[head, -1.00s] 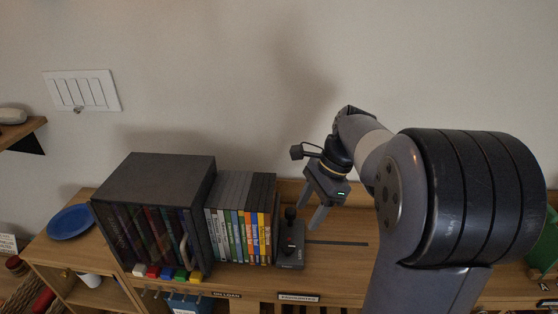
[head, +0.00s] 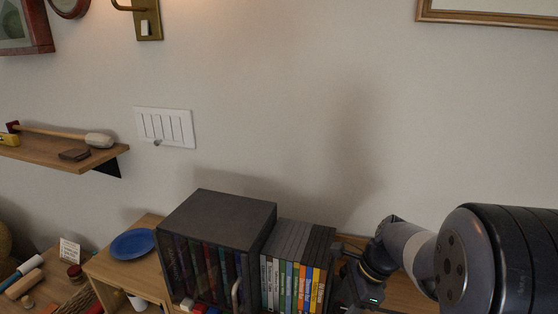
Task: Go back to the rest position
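My gripper (head: 352,294) is at the lower right of the head view, just right of the row of DVDs. Its fingers are mostly cut off or hidden at the bottom edge, so I cannot tell whether it is open or shut. The DVDs (head: 293,279) stand upright with coloured spines, beside a dark cabinet (head: 222,214) with a clear front and more cases inside. The joystick-like object that stood right of the DVDs is not visible.
A blue plate (head: 133,244) lies on the wooden unit at left. A wall shelf (head: 60,152) holds a mallet (head: 98,140) and small items. A white switch panel (head: 164,127) is on the wall. A picture frame (head: 490,15) hangs at upper right. The wall space above my arm is clear.

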